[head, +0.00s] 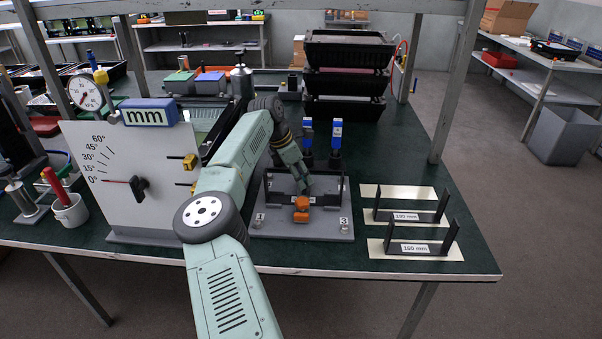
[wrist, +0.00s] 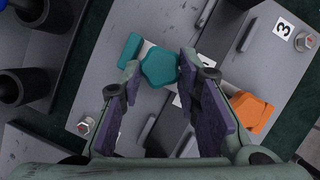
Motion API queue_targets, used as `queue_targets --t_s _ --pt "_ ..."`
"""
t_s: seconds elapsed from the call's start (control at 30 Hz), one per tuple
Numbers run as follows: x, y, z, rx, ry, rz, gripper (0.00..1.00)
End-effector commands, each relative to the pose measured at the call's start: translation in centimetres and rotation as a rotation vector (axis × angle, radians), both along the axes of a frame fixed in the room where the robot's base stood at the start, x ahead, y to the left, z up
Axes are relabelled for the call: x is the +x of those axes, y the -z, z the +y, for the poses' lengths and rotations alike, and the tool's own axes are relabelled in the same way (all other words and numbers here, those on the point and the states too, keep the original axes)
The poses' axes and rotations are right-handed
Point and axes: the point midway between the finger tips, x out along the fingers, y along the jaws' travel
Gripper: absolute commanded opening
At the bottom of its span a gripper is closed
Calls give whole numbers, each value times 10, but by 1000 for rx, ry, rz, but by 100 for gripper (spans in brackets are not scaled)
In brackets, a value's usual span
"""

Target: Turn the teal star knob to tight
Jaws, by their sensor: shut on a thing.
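The teal star knob (wrist: 160,68) shows in the wrist view between the tips of my gripper (wrist: 159,78), whose purple-padded fingers are shut on it. A second teal piece (wrist: 130,49) is just to its upper left. An orange star knob (wrist: 250,111) sits to the right of the right finger; it also shows in the head view (head: 301,203) at the front of the bracket. In the head view my gripper (head: 302,182) reaches down into the dark bracket, and the teal knob is hidden there.
The grey base plate (head: 275,227) carries number labels and bolts. A white gauge board (head: 135,180) stands to the left, close to my arm. Two black blue-topped posts (head: 336,140) stand behind. Labelled black holders (head: 415,248) are at the right.

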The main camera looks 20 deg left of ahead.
Motion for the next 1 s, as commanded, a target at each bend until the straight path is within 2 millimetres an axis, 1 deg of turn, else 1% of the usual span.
queue_targets --t_s 0.5,0.53,0.8,1.0 --pt "1 -1 0 1 18 -3 2" --pt "1 -1 0 1 18 -4 32" --pt "1 0 0 0 18 -1 50" --pt "0 0 0 1 18 -1 50"
